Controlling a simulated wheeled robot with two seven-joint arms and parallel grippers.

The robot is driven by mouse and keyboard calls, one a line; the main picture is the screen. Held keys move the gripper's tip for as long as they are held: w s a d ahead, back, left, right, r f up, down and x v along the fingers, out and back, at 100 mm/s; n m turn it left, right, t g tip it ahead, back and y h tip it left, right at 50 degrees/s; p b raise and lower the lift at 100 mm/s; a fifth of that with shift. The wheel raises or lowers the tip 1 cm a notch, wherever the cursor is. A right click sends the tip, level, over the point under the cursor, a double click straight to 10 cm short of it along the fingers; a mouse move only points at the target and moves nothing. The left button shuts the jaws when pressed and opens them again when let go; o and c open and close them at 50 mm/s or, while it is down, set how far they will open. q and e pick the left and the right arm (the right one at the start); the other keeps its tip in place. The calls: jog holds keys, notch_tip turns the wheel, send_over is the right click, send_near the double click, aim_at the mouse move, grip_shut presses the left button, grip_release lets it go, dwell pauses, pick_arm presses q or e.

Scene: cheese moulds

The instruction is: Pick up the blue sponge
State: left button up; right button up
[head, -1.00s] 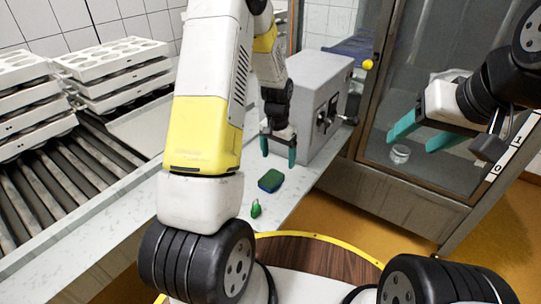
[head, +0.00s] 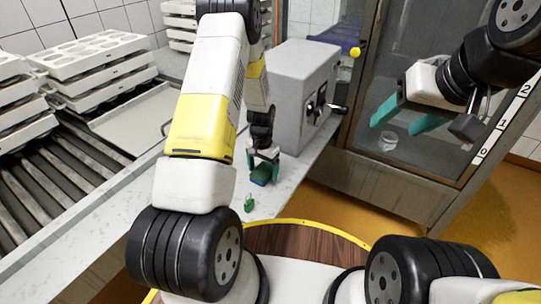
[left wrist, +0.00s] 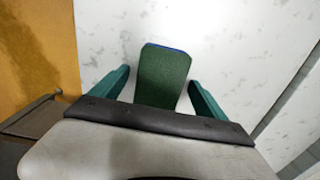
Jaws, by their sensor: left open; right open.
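The blue sponge (head: 261,174) lies on the pale worktop in the head view, with a green upper face. In the left wrist view the sponge (left wrist: 163,75) shows its green face with a thin blue edge at the far end. My left gripper (head: 263,167) is open and low over the sponge, its teal fingers on either side. In the left wrist view the left gripper's fingers (left wrist: 160,90) stand apart from the sponge with a gap on each side. My right gripper (head: 401,117) is open and empty, raised at the right before the glass cabinet.
A small green object (head: 249,204) lies on the worktop (head: 222,216) just nearer than the sponge. A grey metal box (head: 300,92) with a handle stands behind my left gripper. White mould stacks (head: 92,62) and a roller conveyor (head: 70,178) are at the left.

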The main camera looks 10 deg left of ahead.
aim_at(264, 172)
pick_arm(q)
jog(key=c, duration=1.4)
jog(key=shift+r, duration=0.1)
jog(key=shift+r, duration=0.45)
jog(key=r, duration=0.2)
jog(key=shift+s+d+r, duration=0.3)
jog(key=shift+s+r, duration=0.05)
jog(key=shift+s, duration=0.05)
jog(key=s+d, duration=0.2)
jog(key=s, duration=0.2)
jog(key=s+d+r, duration=0.1)
jog(key=s+d, duration=0.2)
jog(key=s, duration=0.1)
jog(key=s+d, duration=0.2)
jog(key=s, duration=0.3)
jog(key=shift+d+r, duration=0.15)
jog(key=shift+d, duration=0.2)
